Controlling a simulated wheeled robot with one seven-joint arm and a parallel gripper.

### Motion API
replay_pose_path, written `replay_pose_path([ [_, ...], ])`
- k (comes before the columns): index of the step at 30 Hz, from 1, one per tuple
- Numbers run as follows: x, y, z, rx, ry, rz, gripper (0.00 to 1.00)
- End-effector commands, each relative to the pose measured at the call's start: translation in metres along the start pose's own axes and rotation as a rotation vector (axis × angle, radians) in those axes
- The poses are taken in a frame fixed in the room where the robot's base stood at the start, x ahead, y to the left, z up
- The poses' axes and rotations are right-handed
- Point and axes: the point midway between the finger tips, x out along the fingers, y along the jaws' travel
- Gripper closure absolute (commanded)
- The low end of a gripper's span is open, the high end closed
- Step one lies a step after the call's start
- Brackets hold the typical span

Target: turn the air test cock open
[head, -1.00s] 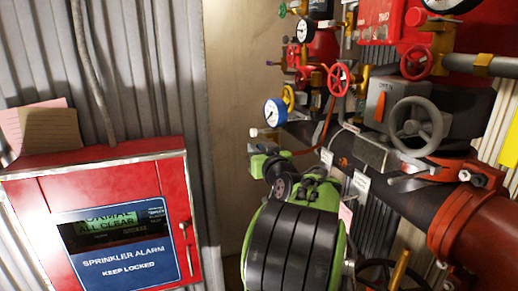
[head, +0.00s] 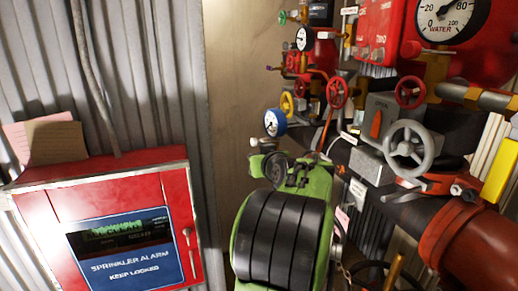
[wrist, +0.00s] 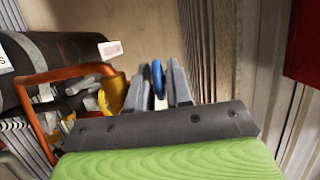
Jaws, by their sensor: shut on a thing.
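My gripper's two grey fingers (wrist: 160,88) are nearly together in the wrist view, with a thin blue round thing (wrist: 158,78) seen edge-on in the gap between them. It looks like the blue-cased gauge (head: 275,122) of the head view, but its depth is unclear. My gripper is shut on a small part there, which I take to be the air test cock; its handle is not clearly visible. In the head view my green and black arm hides most of the gripper. A yellow part (wrist: 113,95) is just left of the fingers.
A red sprinkler alarm cabinet (head: 180,205) stands at left. A yellow handwheel (head: 287,104), red handwheels (head: 337,92) and a grey handwheel (head: 413,146) crowd the pipework at right. An orange bar (wrist: 60,75) passes left of my gripper. Bare beige wall lies behind.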

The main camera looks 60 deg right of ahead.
Motion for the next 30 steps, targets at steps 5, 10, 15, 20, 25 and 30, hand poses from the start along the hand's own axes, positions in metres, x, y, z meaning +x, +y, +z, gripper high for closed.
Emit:
replay_pose_path([
  [5,-0.0011,-0.0008,-0.0062,0.002,-0.14,-0.003,1.0],
  [10,-0.0003,-0.0007,-0.0049,0.002,-0.246,-0.003,1.0],
  [15,0.0005,-0.0005,-0.003,0.003,-0.319,-0.003,1.0],
  [20,0.0008,0.0001,-0.0013,0.003,-0.355,-0.001,1.0],
  [25,0.0012,0.0002,0.0004,0.003,-0.368,-0.001,1.0],
  [30,0.0015,0.0002,0.0009,0.002,-0.367,-0.001,1.0],
])
